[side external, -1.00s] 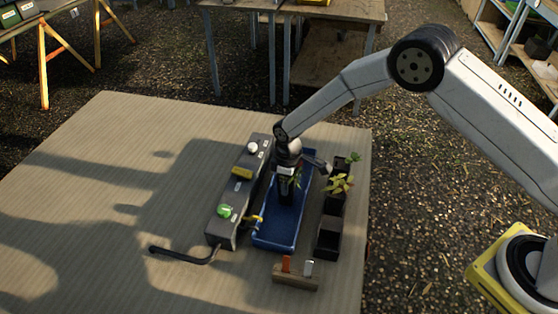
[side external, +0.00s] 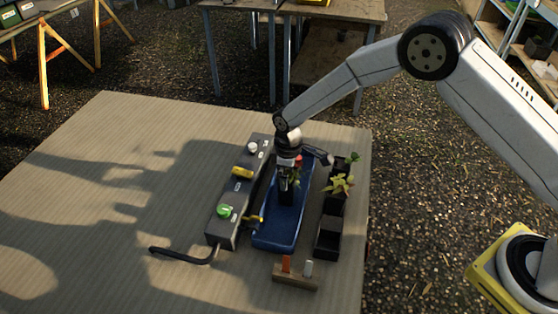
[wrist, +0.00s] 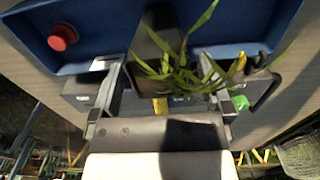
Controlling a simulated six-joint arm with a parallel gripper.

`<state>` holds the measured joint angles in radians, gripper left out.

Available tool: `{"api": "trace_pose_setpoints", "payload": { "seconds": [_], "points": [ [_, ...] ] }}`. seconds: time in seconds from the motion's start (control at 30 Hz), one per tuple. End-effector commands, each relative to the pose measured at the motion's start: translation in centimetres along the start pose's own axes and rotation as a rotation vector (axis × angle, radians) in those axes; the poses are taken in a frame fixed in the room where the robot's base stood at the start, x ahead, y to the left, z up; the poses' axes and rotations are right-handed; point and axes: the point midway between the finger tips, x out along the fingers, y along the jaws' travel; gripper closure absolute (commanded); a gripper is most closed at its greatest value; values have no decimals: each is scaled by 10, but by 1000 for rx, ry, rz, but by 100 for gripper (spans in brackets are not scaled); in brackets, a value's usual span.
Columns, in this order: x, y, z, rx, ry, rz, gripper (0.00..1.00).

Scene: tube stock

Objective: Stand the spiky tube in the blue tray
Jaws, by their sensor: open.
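The spiky tube is a dark square pot with long thin green leaves (wrist: 180,75). In the wrist view its dark body (wrist: 150,38) is inside the blue tray (wrist: 100,52), and it looks upright. In the side view the blue tray (side external: 273,240) is long and lies lengthwise on the table, and the tube is partly hidden behind my gripper (side external: 288,172). My gripper (wrist: 170,98) is open, its fingers apart on either side of the leaves.
A red knob (wrist: 62,37) shows in the tray. A grey control box (side external: 228,205) with a green button stands left of the tray. Dark pots, some with plants (side external: 340,185), stand right. A wooden block with tags (side external: 296,281) lies in front. The table's left is clear.

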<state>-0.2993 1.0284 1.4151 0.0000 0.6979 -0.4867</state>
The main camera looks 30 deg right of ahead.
Motion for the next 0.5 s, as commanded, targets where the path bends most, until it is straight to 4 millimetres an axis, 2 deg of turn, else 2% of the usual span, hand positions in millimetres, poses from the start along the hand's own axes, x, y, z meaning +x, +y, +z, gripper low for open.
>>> {"api": "trace_pose_setpoints", "payload": {
  "seconds": [0.23, 0.5],
  "points": [
    [-32, 0, 0, 0, 2, 1, 0],
    [-46, 0, 0, 0, 1, 0, 0]
  ]
}}
